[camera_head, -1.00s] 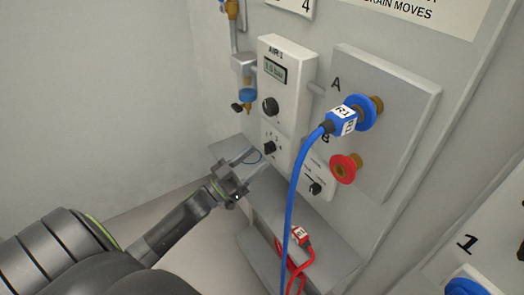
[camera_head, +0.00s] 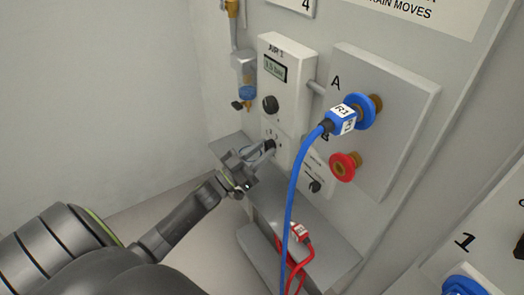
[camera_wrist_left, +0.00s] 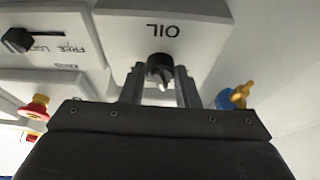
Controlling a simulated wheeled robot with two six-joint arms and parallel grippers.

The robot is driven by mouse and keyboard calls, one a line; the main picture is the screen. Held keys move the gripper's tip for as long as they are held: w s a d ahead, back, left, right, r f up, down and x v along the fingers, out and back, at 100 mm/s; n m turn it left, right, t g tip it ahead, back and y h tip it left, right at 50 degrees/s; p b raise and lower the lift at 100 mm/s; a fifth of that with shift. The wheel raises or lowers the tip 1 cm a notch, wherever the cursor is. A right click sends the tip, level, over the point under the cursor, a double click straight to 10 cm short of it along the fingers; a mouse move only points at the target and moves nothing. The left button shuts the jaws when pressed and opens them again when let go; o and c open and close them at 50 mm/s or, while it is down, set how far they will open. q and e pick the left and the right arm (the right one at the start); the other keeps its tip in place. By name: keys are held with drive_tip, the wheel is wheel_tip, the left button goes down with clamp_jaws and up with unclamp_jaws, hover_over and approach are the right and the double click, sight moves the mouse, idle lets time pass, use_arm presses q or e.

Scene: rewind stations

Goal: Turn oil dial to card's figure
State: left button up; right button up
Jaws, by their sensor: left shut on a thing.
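The oil dial is a small black knob (camera_wrist_left: 160,68) below the upside-down word OIL on a white panel (camera_wrist_left: 200,30) in the left wrist view. In the head view the panel sits under the AIR 1 unit (camera_head: 285,75), and my gripper partly hides the dial. My left gripper (camera_head: 268,146) reaches the dial from the left and is shut on it, one finger on each side in the left wrist view (camera_wrist_left: 160,85). The dial's figures are too small to read. A card with a 4 (camera_head: 296,5) is cut off at the top. My right gripper is not in view.
A blue hose plug (camera_head: 342,118) is on port A, its blue hose hanging close right of my gripper. A red port B (camera_head: 344,167) is empty. A red plug (camera_head: 300,232) lies on the grey shelf (camera_head: 325,250). A black lever (camera_head: 315,186) is nearby.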

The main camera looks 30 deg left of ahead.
use_arm(q)
drive_tip(key=shift+m, duration=0.4)
drive_tip(key=m+g+h, duration=0.1)
drive_tip(key=m+g, duration=0.1)
drive_tip(key=m, duration=0.4)
drive_tip(key=m+g+h, duration=0.2)
drive_tip(key=m+g, duration=0.1)
drive_tip(key=m, duration=0.4)
drive_tip(key=m+g+h, duration=0.1)
drive_tip(key=m+g, duration=0.1)
drive_tip(key=m, duration=0.4)
drive_tip(key=shift+w+a+r+g+b, duration=0.15)
drive_tip(key=shift+a+r+g+b, duration=0.15)
drive_tip(key=shift+a+r+b, duration=0.1)
drive_tip(key=shift+m, duration=0.4)
drive_tip(key=o, duration=1)
drive_tip(key=shift+c, duration=0.2)
